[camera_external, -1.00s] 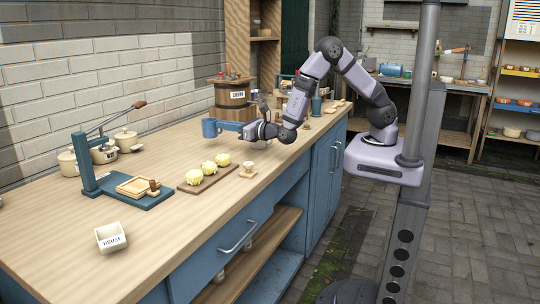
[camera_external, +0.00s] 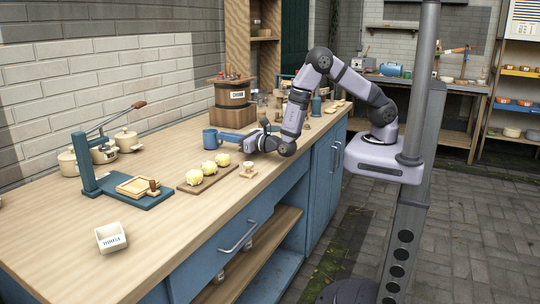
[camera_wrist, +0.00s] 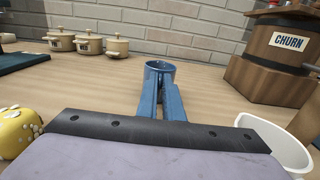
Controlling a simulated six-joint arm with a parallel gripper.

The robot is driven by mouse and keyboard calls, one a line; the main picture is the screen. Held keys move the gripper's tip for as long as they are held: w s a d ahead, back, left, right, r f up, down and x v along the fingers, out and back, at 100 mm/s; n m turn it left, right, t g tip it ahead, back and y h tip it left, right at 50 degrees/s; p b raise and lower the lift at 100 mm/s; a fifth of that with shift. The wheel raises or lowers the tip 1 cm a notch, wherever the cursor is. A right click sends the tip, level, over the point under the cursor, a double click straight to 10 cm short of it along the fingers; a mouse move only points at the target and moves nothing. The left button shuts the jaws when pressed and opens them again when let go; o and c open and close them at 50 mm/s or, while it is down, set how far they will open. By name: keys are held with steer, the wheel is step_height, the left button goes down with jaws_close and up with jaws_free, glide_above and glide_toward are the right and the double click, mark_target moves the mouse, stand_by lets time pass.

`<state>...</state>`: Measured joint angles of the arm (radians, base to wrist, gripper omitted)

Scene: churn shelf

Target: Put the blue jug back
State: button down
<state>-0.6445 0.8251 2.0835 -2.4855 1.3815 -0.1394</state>
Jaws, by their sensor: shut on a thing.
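The blue jug (camera_external: 210,139) is upright at or just above the wooden counter, left of the churn. It also shows in the wrist view (camera_wrist: 160,67), at the far end of the fingers. My gripper (camera_external: 224,139) is shut on the jug's near side, with both blue fingers close together in the wrist view (camera_wrist: 161,97). The exact grip point is partly hidden by the fingers. Whether the jug's base touches the counter I cannot tell.
The wooden churn (camera_external: 234,104) stands behind and right of the jug. A board of yellow butter pats (camera_external: 208,170) lies in front. A blue press (camera_external: 110,180) and cream pots (camera_external: 104,154) are left. A white bowl (camera_wrist: 274,140) is close right. Bare counter lies left of the jug.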

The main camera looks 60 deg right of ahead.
steer(key=shift+f, duration=0.15)
steer(key=c, duration=1.9)
jaws_free()
steer(key=shift+r, duration=0.25)
steer(key=shift+s+f, duration=0.2)
steer(key=shift+s, duration=0.15)
steer(key=s+b, duration=0.2)
steer(key=s, duration=0.9)
steer(key=shift+s+r, duration=0.1)
steer(key=shift+s, duration=0.1)
steer(key=shift+r, duration=0.1)
